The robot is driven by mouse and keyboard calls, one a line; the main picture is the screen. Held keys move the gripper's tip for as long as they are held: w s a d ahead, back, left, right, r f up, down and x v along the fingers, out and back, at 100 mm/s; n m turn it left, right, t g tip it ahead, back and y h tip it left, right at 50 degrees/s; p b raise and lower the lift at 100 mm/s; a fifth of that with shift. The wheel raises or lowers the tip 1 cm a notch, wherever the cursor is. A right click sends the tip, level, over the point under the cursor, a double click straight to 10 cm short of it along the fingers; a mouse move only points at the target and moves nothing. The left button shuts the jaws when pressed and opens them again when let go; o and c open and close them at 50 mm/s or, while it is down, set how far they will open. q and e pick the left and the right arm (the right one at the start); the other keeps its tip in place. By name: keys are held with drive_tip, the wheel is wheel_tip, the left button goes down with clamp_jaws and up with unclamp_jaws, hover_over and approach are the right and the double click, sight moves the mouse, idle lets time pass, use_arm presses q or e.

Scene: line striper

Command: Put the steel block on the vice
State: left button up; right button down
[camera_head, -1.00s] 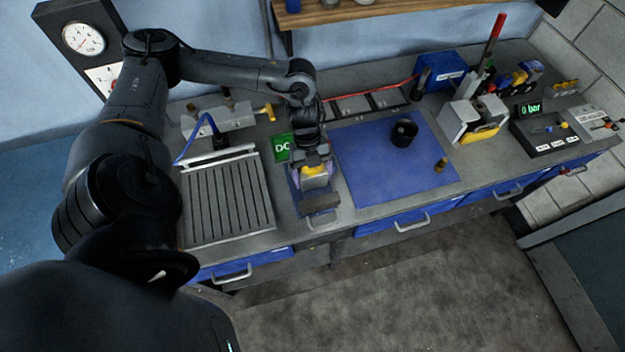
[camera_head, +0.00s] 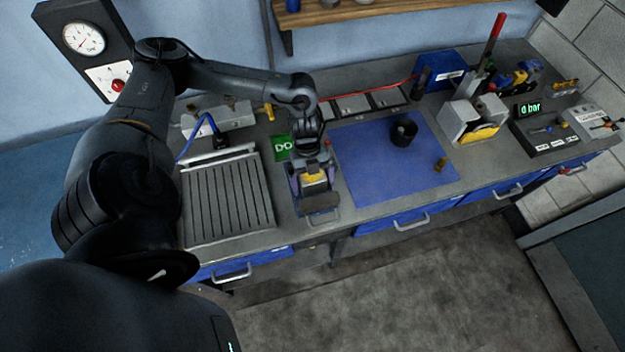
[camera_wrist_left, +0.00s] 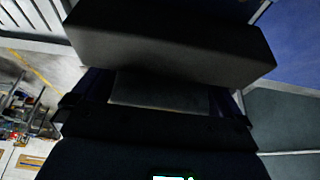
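The steel block (camera_head: 320,201) is a dark grey bar at the tip of my left gripper (camera_head: 316,190). It also spans the top of the left wrist view (camera_wrist_left: 170,42), large and close to the camera. My left gripper appears shut on it, over the bench front between the slatted tray and the blue mat. The block hides the fingertips, so the contact is not clear. A grey body with two upright jaws and a yellow front, which looks like the vice (camera_head: 458,118), stands at the right, well apart from the gripper. My right gripper is not in view.
A slatted tray (camera_head: 228,200) lies left of the gripper. The blue mat (camera_head: 375,170) at the right carries a black cup (camera_head: 403,132) and a small brass cylinder (camera_head: 440,164). A pressure display box (camera_head: 545,133) stands right of the vice. The front of the mat is clear.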

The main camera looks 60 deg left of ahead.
use_arm(q)
drive_tip(key=shift+r, duration=0.15)
drive_tip(key=b+v, duration=0.1)
drive_tip(key=v, duration=1.1)
drive_tip(key=shift+d, duration=0.1)
drive_tip(key=shift+s, duration=0.1)
